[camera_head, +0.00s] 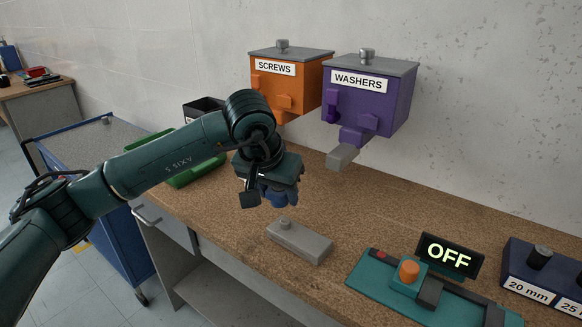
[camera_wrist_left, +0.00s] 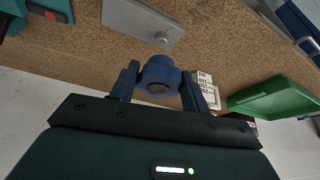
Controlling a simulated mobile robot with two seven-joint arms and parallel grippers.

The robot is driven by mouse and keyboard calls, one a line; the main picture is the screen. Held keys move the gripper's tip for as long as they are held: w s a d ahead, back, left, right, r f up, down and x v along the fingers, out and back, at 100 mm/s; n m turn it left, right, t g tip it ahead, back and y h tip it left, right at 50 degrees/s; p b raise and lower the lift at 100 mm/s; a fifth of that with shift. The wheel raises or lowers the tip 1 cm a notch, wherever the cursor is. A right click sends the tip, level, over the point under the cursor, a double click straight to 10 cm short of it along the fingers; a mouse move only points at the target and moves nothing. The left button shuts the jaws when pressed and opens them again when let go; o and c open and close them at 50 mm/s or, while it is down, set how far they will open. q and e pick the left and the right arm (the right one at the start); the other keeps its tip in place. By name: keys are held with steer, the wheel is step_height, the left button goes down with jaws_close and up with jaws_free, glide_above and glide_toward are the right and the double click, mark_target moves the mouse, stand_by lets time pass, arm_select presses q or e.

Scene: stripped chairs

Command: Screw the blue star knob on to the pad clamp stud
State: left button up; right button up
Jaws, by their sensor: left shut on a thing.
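My left gripper (camera_head: 277,196) is above the bench, shut on the blue star knob (camera_head: 279,192). In the left wrist view the knob (camera_wrist_left: 160,72) sits between the two blue fingers of the gripper (camera_wrist_left: 160,86). A grey block (camera_head: 303,244) with a short round stud (camera_head: 285,224) on top lies on the bench just below the gripper. The block (camera_wrist_left: 135,14) and its stud (camera_wrist_left: 161,37) also show in the left wrist view. The knob is apart from the stud and above it. The gripper partly hides the knob in the head view. My right gripper is not in view.
An orange screws bin (camera_head: 290,90) and a purple washers bin (camera_head: 372,95) hang on the wall behind. A green tray (camera_head: 195,180) is behind my arm. A teal fixture (camera_head: 375,287) with an OFF sign (camera_head: 449,257) stands right of the block. Bench between is clear.

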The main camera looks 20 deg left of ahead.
mark_target(285, 221)
arm_select(q)
steer(key=shift+w+d+r, duration=0.15)
steer(key=shift+w, duration=0.25)
steer(key=shift+w+d+r, duration=0.15)
steer(key=shift+w, duration=0.7)
steer(key=shift+a+f, duration=0.1)
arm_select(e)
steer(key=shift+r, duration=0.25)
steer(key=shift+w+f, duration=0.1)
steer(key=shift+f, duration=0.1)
